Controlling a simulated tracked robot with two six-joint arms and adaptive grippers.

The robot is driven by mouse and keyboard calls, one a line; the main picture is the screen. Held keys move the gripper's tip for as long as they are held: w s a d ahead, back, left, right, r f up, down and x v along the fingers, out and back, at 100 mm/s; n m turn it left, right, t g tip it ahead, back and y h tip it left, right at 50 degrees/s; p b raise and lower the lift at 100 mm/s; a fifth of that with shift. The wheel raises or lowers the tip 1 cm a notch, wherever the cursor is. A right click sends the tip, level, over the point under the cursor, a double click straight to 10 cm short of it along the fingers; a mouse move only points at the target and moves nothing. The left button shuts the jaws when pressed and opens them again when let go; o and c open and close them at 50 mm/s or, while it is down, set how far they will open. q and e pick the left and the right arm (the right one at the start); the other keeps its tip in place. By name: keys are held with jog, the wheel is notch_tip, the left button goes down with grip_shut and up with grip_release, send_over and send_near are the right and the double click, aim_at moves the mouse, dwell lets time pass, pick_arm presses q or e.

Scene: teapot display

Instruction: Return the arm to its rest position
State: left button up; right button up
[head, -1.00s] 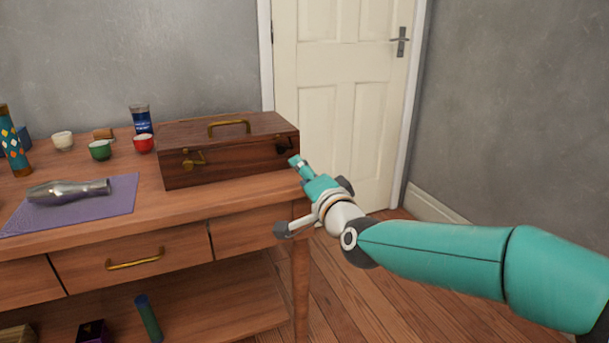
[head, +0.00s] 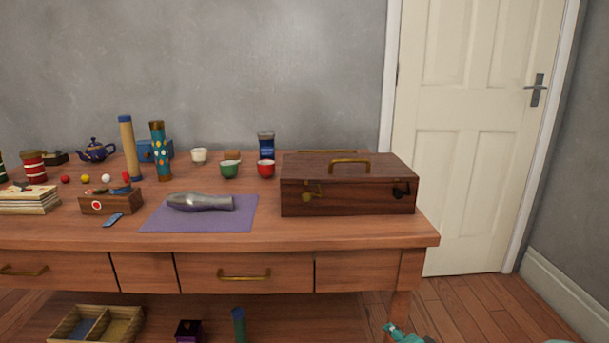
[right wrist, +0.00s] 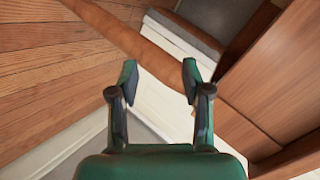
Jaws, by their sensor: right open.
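My right gripper (right wrist: 158,80) is open and empty in the right wrist view, its two dark green fingers spread apart. Behind them show the wooden floor, a round wooden table leg (right wrist: 140,45) and a wooden panel. In the head view only a small teal part of my right arm shows at the bottom edge, low beside the right table leg. My left gripper is not in view. A dark blue teapot (head: 96,150) stands at the back left of the wooden table (head: 330,232).
A wooden case (head: 345,197) with a brass handle stands near the table's right end. A metal vase (head: 200,202) lies on a purple mat (head: 160,222). Small cups and cylinders stand behind. Open floor (head: 470,310) lies right of the table, before the door (head: 480,120).

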jog(key=s+a+f+n+g+y, duration=0.1)
jog(key=s+a+f+n+g, duration=0.15)
jog(key=s+f, duration=0.65)
jog(key=s+a+f+n+g+y, duration=0.15)
jog(key=s+f+g, duration=0.25)
jog(key=s+f, duration=0.5)
jog(key=s+a+f+n+g, duration=0.2)
jog(key=s+a+f+n, duration=0.1)
jog(key=s, duration=0.4)
jog(key=s+a+f+n+g, duration=0.2)
jog(key=s+f+n+g, duration=0.15)
jog(key=s, duration=0.35)
notch_tip(320, 180, up, 38)
jog(key=t+p, duration=0.1)
jog(key=p, duration=3.7)
jog(key=shift+w+m, duration=0.15)
jog(key=shift+m, duration=0.3)
jog(key=shift+f+y, duration=0.1)
jog(key=shift+y, duration=0.15)
